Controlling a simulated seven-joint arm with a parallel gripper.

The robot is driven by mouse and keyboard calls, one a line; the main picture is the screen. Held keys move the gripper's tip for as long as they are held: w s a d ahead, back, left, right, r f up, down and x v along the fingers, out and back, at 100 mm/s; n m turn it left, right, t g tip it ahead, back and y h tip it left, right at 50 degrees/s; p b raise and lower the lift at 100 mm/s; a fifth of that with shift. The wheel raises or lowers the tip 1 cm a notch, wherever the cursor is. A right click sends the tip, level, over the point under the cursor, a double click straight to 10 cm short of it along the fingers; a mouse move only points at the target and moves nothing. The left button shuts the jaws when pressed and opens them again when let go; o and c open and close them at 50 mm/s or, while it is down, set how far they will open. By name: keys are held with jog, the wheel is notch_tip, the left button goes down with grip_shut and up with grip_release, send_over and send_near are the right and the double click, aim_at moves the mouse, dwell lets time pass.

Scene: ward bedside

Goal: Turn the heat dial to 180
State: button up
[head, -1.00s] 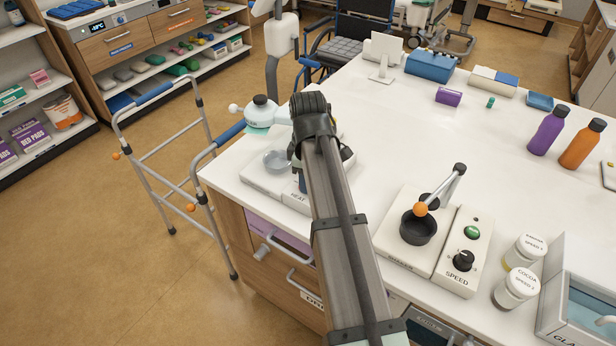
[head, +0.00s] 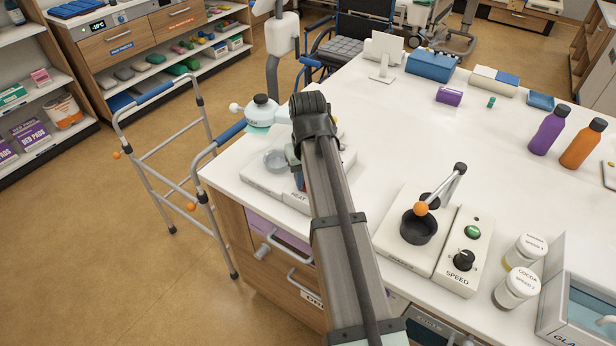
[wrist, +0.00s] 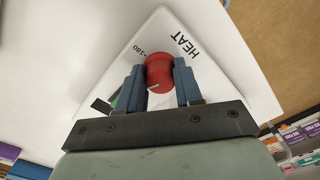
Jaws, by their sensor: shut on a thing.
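The heat dial (wrist: 158,72) is a red knob with a pale pointer line on a white panel (wrist: 215,62). In the wrist view the panel reads HEAT, and a 180 mark stands up and left of the dial. The pointer line faces down and left in that view, not at the 180 mark. My gripper (wrist: 158,80) has its two blue fingers on either side of the dial and is shut on it. In the head view my arm hides most of the gripper and dial; the heat unit (head: 262,180) shows at the table's left corner.
A pale blue lidded pot (head: 262,112) stands behind the heat unit. A mixer unit with an orange-knobbed lever and a SPEED dial (head: 464,260) stands to the right, beside two jars (head: 517,285). A walker (head: 165,165) stands left of the table (head: 400,130).

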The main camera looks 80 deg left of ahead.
jog(key=m, duration=0.7)
jog(key=shift+s, duration=0.1)
jog(key=m, duration=0.6)
jog(key=shift+m, duration=0.4)
jog(key=o, duration=1)
jog(key=shift+o, duration=0.2)
notch_tip(320, 180, up, 14)
jog(key=shift+f, duration=0.15)
dwell(0.5)
